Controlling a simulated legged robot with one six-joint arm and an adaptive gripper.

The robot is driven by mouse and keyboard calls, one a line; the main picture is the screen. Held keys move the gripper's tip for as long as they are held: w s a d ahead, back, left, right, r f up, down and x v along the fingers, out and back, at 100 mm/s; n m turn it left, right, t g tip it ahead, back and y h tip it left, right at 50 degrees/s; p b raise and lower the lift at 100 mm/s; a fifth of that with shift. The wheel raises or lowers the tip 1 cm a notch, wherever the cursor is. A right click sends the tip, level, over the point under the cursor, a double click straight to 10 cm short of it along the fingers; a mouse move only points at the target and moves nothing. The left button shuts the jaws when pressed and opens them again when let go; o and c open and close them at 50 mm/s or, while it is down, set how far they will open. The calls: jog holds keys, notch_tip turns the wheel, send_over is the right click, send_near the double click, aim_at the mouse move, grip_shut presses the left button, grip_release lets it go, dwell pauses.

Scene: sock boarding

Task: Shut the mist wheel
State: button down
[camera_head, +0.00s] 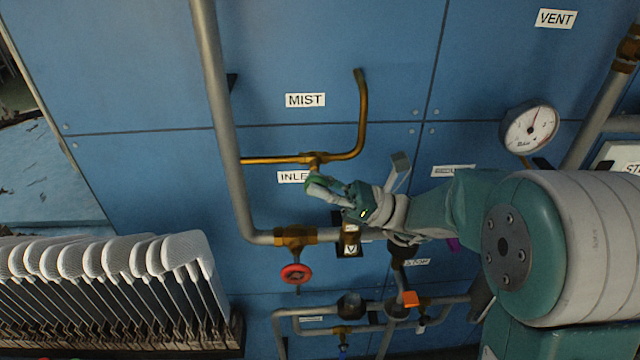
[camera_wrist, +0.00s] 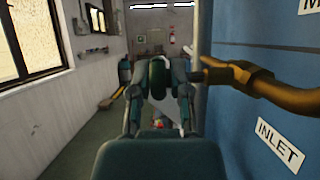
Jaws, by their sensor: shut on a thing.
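The mist wheel, a small green handwheel (camera_head: 313,182), sits on the brass valve (camera_head: 315,160) of the thin brass pipe below the MIST label (camera_head: 305,100). My gripper (camera_head: 322,190) reaches in from the right and is shut on the green wheel. In the wrist view the wheel (camera_wrist: 158,76) stands edge-on between the two fingers of my gripper (camera_wrist: 160,88). The brass valve and its stem (camera_wrist: 240,80) enter from the right there. My fingers hide part of the wheel in the head view.
A red wheel (camera_head: 295,273) hangs on the grey pipe below. The INLET label (camera_head: 293,177) is partly covered by my gripper. A gauge (camera_head: 530,128) is at right. White socks on boards (camera_head: 110,255) stand in a rack at lower left.

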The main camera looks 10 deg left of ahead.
aim_at(319, 175)
jog(key=c, duration=0.6)
grip_release()
jog(key=shift+w+f, duration=0.1)
jog(key=shift+f, duration=0.1)
jog(key=shift+r, duration=0.15)
notch_tip(319, 175, up, 10)
jog(key=shift+a+f, duration=0.1)
jog(key=shift+f, duration=0.05)
